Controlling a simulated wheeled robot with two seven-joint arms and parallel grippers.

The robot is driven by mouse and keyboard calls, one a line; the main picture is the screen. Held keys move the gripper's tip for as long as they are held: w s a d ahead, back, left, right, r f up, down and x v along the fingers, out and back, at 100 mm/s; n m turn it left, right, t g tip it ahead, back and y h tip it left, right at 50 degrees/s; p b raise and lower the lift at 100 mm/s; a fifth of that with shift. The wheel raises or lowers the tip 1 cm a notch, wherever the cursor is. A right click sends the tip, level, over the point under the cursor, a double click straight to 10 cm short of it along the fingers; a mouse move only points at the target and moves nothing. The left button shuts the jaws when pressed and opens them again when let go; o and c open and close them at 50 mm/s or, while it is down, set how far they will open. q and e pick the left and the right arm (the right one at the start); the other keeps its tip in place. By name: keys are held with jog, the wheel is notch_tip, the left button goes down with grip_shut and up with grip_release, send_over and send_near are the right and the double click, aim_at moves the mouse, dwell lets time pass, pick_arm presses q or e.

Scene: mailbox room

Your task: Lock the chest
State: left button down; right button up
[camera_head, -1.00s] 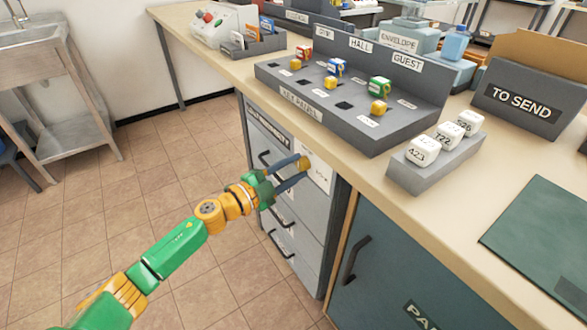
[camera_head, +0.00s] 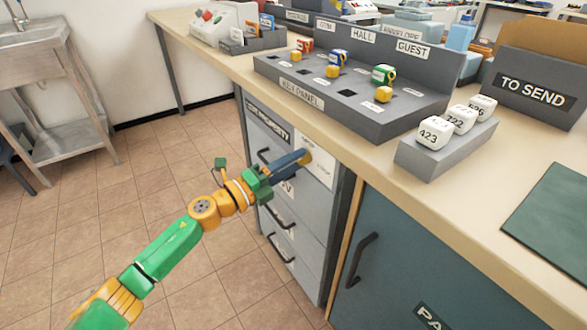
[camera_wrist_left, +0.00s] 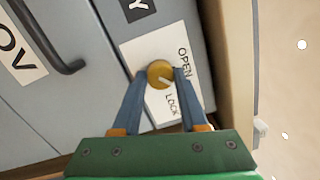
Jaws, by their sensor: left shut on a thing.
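The chest is a grey drawer unit (camera_head: 292,218) under the counter. Its round yellow knob (camera_head: 306,156) sits on a white plate at the top right of its front. In the left wrist view, the knob (camera_wrist_left: 160,73) has a pale mark, and the white plate (camera_wrist_left: 160,110) reads OPEN and LOCK. The mark slants towards the lettered side; I cannot tell exactly which word it points at. My left gripper (camera_head: 300,158) is shut on the knob, with one finger on each side, also in the left wrist view (camera_wrist_left: 160,78). My right gripper is out of view.
A grey key panel (camera_head: 350,110) with several yellow-based keys stands on the counter above. White numbered blocks (camera_head: 434,132) sit in a grey holder to the right. A teal cabinet door (camera_head: 410,265) adjoins the chest.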

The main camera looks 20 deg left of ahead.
pick_arm(q)
jog(key=shift+f+m+b, duration=0.25)
jog(key=shift+m+b, duration=0.3)
jog(key=shift+m, duration=0.45)
jog(key=shift+m+b, duration=0.35)
jog(key=shift+m, duration=0.25)
jog(key=m+h+b, duration=0.1)
jog(key=m+b, duration=0.1)
jog(key=m, duration=0.1)
jog(key=shift+r+m+g+b, duration=0.15)
jog(key=shift+m+g+b, duration=0.15)
jog(key=shift+m+b, duration=0.85)
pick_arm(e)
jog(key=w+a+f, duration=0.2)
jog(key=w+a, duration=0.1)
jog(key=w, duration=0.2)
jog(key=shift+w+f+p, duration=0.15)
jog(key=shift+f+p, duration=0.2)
pick_arm(q)
jog(key=shift+m, duration=0.45)
jog(key=shift+c, duration=2.2)
grip_release()
jog(key=shift+a, duration=0.1)
